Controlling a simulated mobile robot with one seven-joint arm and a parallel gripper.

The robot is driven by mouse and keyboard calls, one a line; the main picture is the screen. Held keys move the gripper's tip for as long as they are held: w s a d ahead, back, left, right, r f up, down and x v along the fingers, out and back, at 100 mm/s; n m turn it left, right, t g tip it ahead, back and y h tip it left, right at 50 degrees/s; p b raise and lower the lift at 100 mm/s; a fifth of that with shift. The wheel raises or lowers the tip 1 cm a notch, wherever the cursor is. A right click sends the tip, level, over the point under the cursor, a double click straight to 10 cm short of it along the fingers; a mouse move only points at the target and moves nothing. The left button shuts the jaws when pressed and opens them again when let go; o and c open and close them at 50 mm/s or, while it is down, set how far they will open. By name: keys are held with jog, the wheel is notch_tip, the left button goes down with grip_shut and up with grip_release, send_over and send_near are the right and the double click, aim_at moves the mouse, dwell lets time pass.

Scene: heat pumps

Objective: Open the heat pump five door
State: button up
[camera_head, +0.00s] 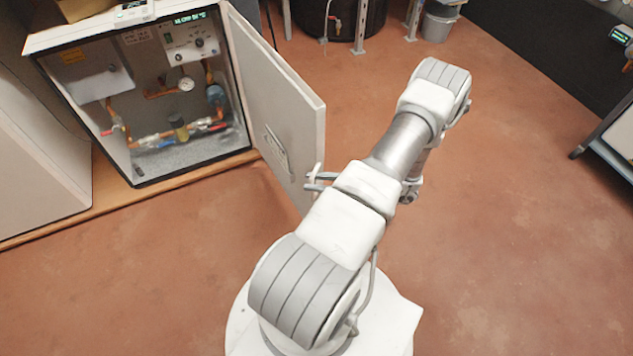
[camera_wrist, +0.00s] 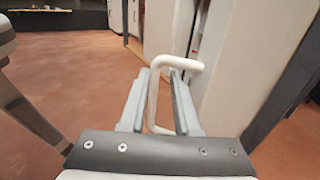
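The heat pump cabinet (camera_head: 160,100) stands at the left with its white door (camera_head: 265,100) swung wide open toward the right, so its inside shows. The door also shows in the wrist view (camera_wrist: 250,60). My gripper (camera_head: 314,182) is at the door's free edge, partly hidden by my arm. In the wrist view the white handle (camera_wrist: 153,100) lies between the two fingers of my gripper (camera_wrist: 160,78). The handle is close to the left finger; a gap shows between it and the right finger. Whether the handle touches a finger cannot be told.
Pipes, a gauge (camera_head: 186,84) and valves fill the open cabinet. Another white cabinet (camera_head: 35,165) stands at far left. A grey bucket (camera_head: 438,22) and a dark tank (camera_head: 335,15) are at the back. The reddish floor (camera_head: 500,220) to the right is clear.

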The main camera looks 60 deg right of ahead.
jog(key=shift+s, duration=0.15)
dwell(0.3)
jog(key=p+v, duration=0.1)
jog(key=v, duration=1.6)
jog(key=shift+d, duration=0.15)
